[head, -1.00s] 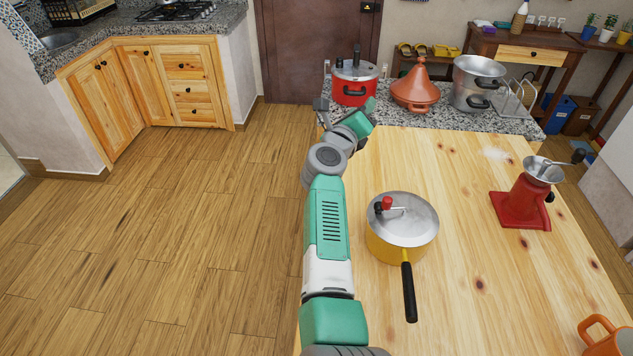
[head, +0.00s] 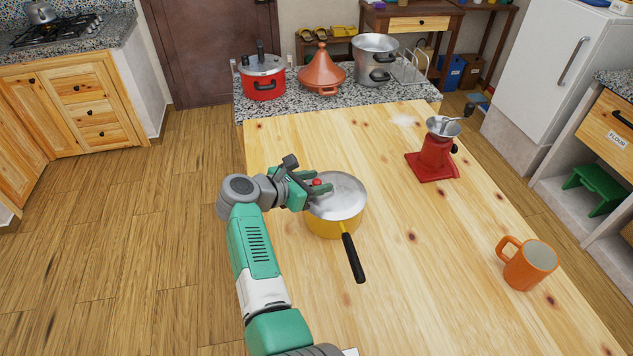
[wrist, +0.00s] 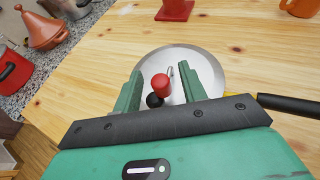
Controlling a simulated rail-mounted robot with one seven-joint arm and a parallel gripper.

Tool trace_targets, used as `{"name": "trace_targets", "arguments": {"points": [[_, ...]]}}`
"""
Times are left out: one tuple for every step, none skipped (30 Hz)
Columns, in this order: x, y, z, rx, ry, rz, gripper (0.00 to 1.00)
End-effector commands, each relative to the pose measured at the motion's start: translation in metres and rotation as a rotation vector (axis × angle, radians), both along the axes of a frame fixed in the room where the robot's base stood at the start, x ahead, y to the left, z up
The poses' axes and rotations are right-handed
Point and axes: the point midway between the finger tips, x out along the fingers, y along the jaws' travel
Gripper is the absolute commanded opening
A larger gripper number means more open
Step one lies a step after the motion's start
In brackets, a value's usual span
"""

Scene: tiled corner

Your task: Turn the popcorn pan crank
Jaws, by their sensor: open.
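The yellow popcorn pan (head: 334,226) stands on the wooden table with its silver lid (head: 343,196) on and its black handle (head: 354,259) toward the front right. The crank's red knob (head: 317,183) shows at the lid's left side, partly hidden by my gripper. In the wrist view, the red knob (wrist: 161,84) and a black knob (wrist: 154,101) lie between my open fingers, above the lid (wrist: 205,57). My gripper (head: 322,190) is at the left edge of the lid, its fingers on either side of the red knob. I cannot tell whether they touch it.
A red grinder (head: 435,160) stands at the table's back right and an orange mug (head: 528,265) at the right. A red pressure cooker (head: 263,85), a tagine (head: 322,74) and a steel pot (head: 374,62) stand on the granite counter behind. The table's front middle is clear.

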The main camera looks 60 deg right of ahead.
Motion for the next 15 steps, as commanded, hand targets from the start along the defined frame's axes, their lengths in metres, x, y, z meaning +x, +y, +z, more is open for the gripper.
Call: {"name": "trace_targets", "arguments": {"points": [[-0.002,-0.0041,-0.0022,0.0,0.0,-0.001,0.42],[-0.0024,-0.0056,-0.0026,0.0,-0.001,0.0,0.42],[-0.003,-0.007,-0.003,0.0,-0.001,0.0,0.42],[-0.0033,-0.0077,-0.0033,0.0,0.0,0.0,0.42],[-0.0035,-0.0081,-0.0033,0.0,0.0,0.0,0.42],[-0.0035,-0.0082,-0.0033,0.0,0.0,0.0,0.42],[-0.0035,-0.0083,-0.0032,0.0,0.0,0.001,0.42],[-0.0034,-0.0081,-0.0031,0.0,0.0,0.001,0.42],[-0.0034,-0.0081,-0.0031,0.0,0.0,0.001,0.42],[-0.0034,-0.008,-0.0031,0.0,0.0,0.001,0.42],[-0.0034,-0.008,-0.0031,0.0,0.0,0.001,0.4],[-0.0034,-0.008,-0.0031,0.0,0.0,0.001,0.32],[-0.0033,-0.0079,-0.003,0.0,0.0,0.001,0.26],[-0.0033,-0.0079,-0.003,-0.001,0.0,0.001,0.2],[-0.0033,-0.0079,-0.003,0.0,0.0,0.001,0.12]]}}
